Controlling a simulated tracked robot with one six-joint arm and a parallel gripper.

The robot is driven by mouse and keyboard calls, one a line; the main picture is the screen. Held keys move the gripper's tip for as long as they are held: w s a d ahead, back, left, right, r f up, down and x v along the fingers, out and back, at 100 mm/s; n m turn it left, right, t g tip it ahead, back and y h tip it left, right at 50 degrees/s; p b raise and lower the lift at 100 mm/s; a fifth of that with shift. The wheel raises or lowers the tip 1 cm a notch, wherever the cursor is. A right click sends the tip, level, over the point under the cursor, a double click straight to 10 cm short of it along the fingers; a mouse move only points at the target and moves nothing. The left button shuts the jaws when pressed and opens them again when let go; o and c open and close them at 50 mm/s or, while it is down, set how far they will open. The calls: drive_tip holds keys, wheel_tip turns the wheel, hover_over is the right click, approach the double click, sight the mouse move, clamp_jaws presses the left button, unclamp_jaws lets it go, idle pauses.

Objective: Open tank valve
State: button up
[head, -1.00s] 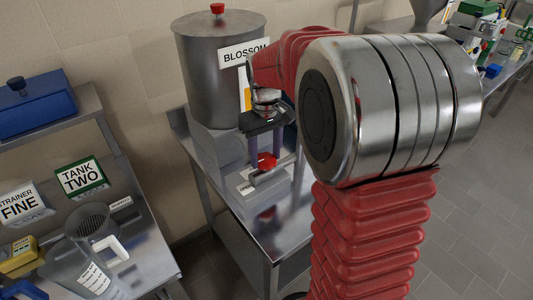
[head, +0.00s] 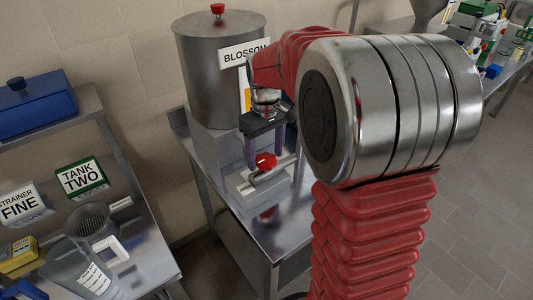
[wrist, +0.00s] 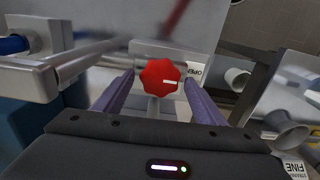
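The tank (head: 209,78) is a grey metal cylinder labelled BLOSSOM with a red lid knob. At its foot is a valve with a red lobed knob (head: 266,161) on a pale block. In the wrist view the red knob (wrist: 160,77) has a white mark pointing right, on the side of a label (wrist: 194,69) reading OPEN. My gripper (head: 265,163) points down over the valve. In the wrist view its purple fingers (wrist: 159,80) stand either side of the knob, with a visible gap on both sides. The gripper is open.
The tank stands on a metal table (head: 275,235). Another cluttered bench is at far right.

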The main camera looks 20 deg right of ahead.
drive_tip(key=shift+r, duration=0.1)
wheel_tip(320, 180, up, 14)
drive_tip(key=shift+f, duration=0.25)
idle(0.5)
idle(0.5)
drive_tip(key=m+t, duration=0.1)
drive_tip(key=m, duration=0.1)
approach(265, 158)
drive_tip(key=s+a, duration=0.2)
drive_tip(key=s+a+t, duration=0.2)
drive_tip(key=s+a, duration=0.2)
drive_tip(key=s, duration=0.4)
drive_tip(key=s+a+t, duration=0.2)
drive_tip(key=s+a, duration=0.2)
drive_tip(key=s, duration=0.5)
drive_tip(key=shift+s+f+t, duration=0.25)
drive_tip(key=shift+f+t, duration=0.05)
drive_tip(key=shift+f, duration=0.05)
